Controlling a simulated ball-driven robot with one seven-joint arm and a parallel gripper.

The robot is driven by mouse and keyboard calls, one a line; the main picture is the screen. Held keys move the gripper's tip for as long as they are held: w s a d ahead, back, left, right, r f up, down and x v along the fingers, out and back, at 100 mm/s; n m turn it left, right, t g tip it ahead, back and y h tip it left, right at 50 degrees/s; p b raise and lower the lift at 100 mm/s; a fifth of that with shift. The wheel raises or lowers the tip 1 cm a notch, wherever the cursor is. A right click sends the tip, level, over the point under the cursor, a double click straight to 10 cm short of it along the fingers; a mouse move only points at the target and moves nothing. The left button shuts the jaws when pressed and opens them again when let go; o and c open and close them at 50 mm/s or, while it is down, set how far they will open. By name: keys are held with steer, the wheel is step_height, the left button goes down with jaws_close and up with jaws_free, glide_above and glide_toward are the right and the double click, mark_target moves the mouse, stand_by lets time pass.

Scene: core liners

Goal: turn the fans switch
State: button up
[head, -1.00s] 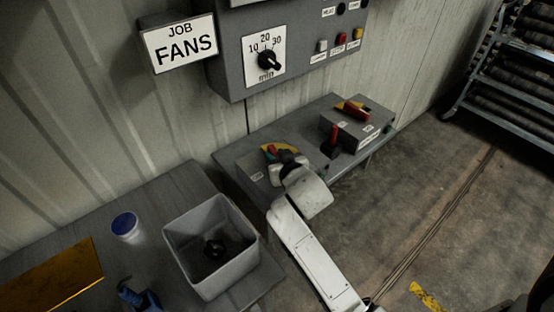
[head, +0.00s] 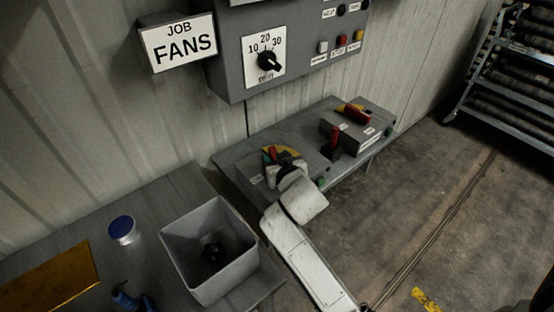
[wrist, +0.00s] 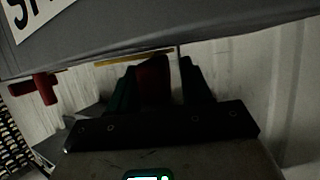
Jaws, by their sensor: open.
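My gripper (head: 286,168) is at the left part of the grey bench panel, over a yellow dial plate with a red pointer (head: 269,153). In the wrist view my gripper (wrist: 156,88) has its two dark fingers apart, with a dark red handle (wrist: 152,76) between them; contact cannot be told. Another red handle (wrist: 36,88) shows at the left there. In the head view a red lever (head: 334,138) stands right of my gripper, and a red handle (head: 356,114) lies on a raised box. Small labels are too blurred to tell which is the fans switch.
A sign (head: 179,43) reads JOB FANS. A wall panel (head: 229,60) carries a dial (head: 268,61) marked 10, 20, 30 and several small buttons. A grey bin (head: 169,240) and blue-lidded jar (head: 122,229) stand at lower left. The floor at right is open before a rack (head: 515,75).

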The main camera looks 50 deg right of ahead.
steer(key=v, duration=1)
steer(key=shift+s+a+b, duration=0.25)
steer(key=shift+s+b, duration=0.05)
steer(key=shift+b, duration=0.05)
